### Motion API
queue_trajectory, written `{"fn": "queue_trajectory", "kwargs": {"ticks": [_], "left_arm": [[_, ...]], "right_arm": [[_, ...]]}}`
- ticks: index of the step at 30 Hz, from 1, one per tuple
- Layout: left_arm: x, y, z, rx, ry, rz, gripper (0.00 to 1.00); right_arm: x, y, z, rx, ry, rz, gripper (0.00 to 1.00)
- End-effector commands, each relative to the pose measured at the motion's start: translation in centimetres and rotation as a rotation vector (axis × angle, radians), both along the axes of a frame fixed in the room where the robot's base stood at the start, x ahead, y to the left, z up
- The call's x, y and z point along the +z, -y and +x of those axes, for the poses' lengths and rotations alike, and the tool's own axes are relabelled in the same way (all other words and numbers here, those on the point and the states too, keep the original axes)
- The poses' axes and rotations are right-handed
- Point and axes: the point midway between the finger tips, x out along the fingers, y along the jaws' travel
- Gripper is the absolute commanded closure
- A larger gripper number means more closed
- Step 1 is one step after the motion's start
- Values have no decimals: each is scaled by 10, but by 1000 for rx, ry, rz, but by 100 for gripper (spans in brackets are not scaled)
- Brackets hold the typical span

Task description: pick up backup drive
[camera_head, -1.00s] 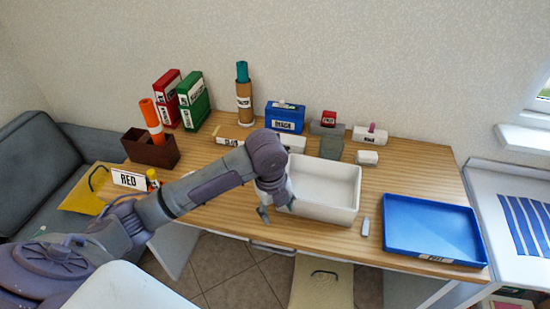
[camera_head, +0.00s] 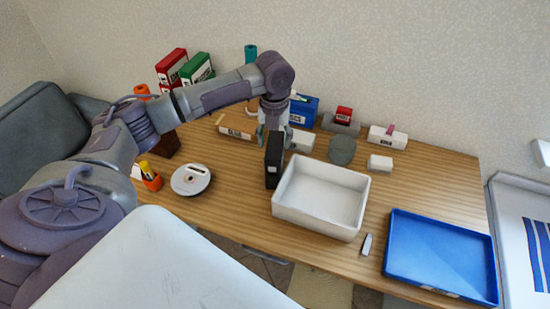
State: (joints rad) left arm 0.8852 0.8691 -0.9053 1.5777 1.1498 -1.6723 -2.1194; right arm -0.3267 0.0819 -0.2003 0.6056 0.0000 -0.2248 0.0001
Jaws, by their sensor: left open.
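A black upright box (camera_head: 274,162), which looks like the backup drive, stands on the desk at the left side of the white bin. My left gripper (camera_head: 274,137) is open at the top of this box, pointing down, with a finger seen on either side. Its fingertips are partly hidden, and I cannot tell whether they touch the box. My right gripper is not in view.
The white bin (camera_head: 345,229) stands close on the right, with a blue tray (camera_head: 474,235) beyond it. A white disc (camera_head: 191,180) and an orange cup (camera_head: 152,183) are on the left. Small boxes and a grey round container (camera_head: 342,150) stand behind.

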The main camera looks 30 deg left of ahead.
Motion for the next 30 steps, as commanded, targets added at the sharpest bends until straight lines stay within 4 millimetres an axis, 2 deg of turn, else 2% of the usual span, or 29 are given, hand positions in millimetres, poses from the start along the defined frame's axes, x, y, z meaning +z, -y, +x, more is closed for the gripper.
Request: {"fn": "queue_trajectory", "kwargs": {"ticks": [5,7,10,16,24,26,30], "left_arm": [[-12,0,0,0,0,1,40],[-18,0,0,1,-1,0,40],[-32,0,0,1,-4,0,40],[-59,-1,1,1,-1,2,40],[-64,-1,1,0,3,1,40],[-64,-1,1,0,3,1,48],[-64,-1,1,0,3,1,71]], "right_arm": [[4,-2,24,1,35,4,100],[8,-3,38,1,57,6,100],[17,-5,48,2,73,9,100],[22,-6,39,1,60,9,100],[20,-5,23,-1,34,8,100],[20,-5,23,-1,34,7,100],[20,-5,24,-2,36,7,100]]}}
